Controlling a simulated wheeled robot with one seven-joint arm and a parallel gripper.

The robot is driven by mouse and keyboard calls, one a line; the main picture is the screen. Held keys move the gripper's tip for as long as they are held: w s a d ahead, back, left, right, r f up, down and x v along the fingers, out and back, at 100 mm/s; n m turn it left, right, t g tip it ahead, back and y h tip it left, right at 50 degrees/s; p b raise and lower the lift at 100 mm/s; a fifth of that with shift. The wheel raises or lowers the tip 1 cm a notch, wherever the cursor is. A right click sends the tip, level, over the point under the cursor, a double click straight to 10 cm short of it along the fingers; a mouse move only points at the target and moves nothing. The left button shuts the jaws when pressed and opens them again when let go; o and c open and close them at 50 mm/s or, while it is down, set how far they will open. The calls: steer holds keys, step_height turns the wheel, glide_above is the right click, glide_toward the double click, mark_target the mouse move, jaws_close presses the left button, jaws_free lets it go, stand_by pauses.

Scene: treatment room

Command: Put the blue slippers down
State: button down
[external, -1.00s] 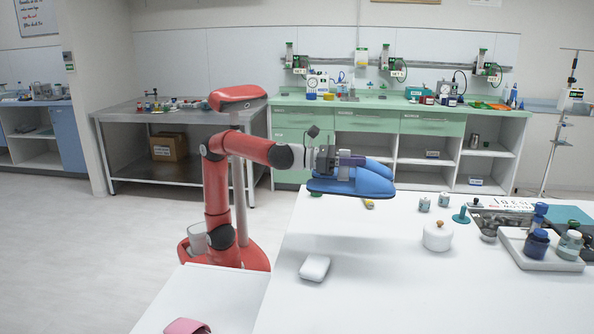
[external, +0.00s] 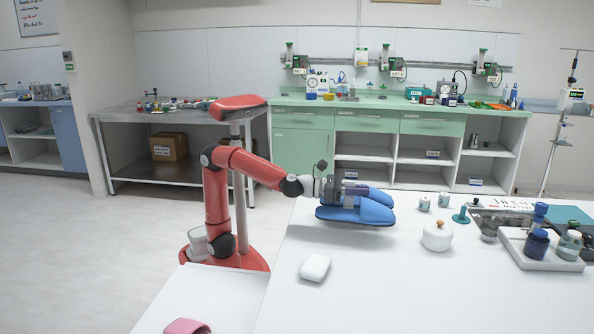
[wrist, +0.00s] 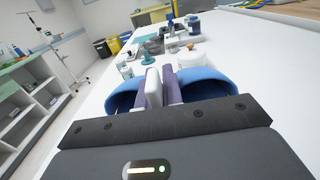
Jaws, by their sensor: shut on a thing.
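The blue slippers (external: 364,210) are a pair held side by side at the far left part of the white table (external: 370,290). My gripper (external: 343,193) is shut on them, and they are low over the tabletop with a shadow close beneath. I cannot tell whether their soles touch the table. In the wrist view the blue slippers (wrist: 207,80) show on both sides of the fingers, with purple parts between. My gripper (wrist: 162,88) hides the middle of the pair.
A white lidded pot (external: 437,237) stands right of the slippers, and a white soap-like block (external: 314,267) lies in front. Small jars (external: 424,204) stand behind the pot. A tray with bottles (external: 545,257) is at the right. The front middle of the table is clear.

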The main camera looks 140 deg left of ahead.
mark_target(354, 204)
steer(key=shift+f+b, duration=0.9)
steer(key=shift+f, duration=1.65)
steer(key=shift+f, duration=0.2)
steer(key=c, duration=1.5)
jaws_free()
steer(key=shift+c, duration=0.2)
steer(key=shift+r, duration=0.15)
steer(key=shift+r, duration=0.1)
steer(key=v, duration=1.1)
steer(key=shift+s+d, duration=0.35)
